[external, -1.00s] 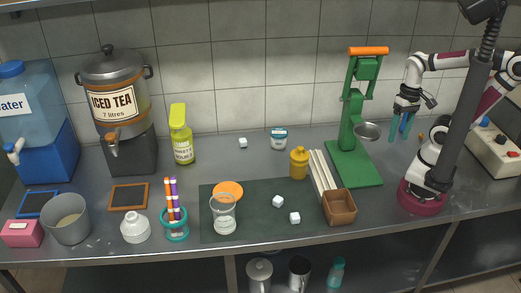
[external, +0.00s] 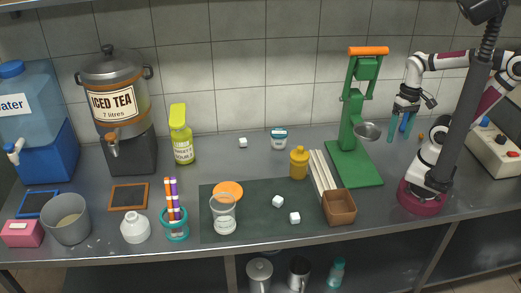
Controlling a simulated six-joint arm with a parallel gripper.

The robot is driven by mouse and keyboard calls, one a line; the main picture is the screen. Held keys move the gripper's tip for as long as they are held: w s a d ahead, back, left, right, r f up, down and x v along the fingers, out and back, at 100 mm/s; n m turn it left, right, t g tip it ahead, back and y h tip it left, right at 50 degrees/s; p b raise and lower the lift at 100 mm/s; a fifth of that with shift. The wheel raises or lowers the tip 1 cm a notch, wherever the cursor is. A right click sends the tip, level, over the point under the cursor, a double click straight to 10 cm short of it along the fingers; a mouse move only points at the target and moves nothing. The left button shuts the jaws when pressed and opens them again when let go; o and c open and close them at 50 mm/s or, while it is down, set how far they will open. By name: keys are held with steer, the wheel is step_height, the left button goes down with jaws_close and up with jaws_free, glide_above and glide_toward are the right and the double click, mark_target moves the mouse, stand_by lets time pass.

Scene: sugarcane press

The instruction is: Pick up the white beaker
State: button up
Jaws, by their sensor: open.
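A clear glass beaker (external: 223,214) with a whitish lower part stands upright at the front left of the dark mat, in front of an orange disc (external: 229,190). A small white rounded vessel (external: 135,228) stands further left near the front edge; I cannot tell for sure which of the two is the white beaker. My gripper (external: 398,134) has teal fingers, open and pointing down. It is in the air at the right, beyond the green press (external: 349,130), far from both vessels. It holds nothing that I can make out.
A teal cup with pens (external: 174,225) stands between the two vessels. A yellow bottle (external: 299,163), white sticks and a brown box (external: 339,207) lie between my arm and the beaker. The back-centre counter is fairly clear.

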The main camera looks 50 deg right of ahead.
steer(key=shift+o, duration=1.1)
steer(key=w+n+t, duration=0.1)
steer(key=w, duration=0.2)
steer(key=w+a+n+t, duration=0.1)
steer(key=w, duration=0.3)
steer(key=w+n+t, duration=0.1)
steer(key=w+n, duration=0.1)
steer(key=w, duration=0.1)
steer(key=shift+w+a+f+h, duration=0.2)
steer(key=shift+w+h, duration=0.1)
steer(key=shift+w, duration=0.1)
steer(key=w+a+n+t+y, duration=0.1)
steer(key=w+a+n+t, duration=0.2)
steer(key=w, duration=0.5)
steer(key=w+a+n+t, duration=0.2)
steer(key=w+a, duration=0.2)
steer(key=w, duration=0.4)
steer(key=n+g+y, duration=0.2)
steer(key=n+y, duration=0.7)
steer(key=y, duration=0.1)
glide_above(224, 202)
steer(key=s+d, duration=0.2)
steer(key=s, duration=0.2)
step_height(224, 202, down, 12)
steer(key=x, duration=0.5)
steer(key=shift+s+a+f, duration=0.1)
steer(key=shift+s+a, duration=0.05)
steer(key=c, duration=1.5)
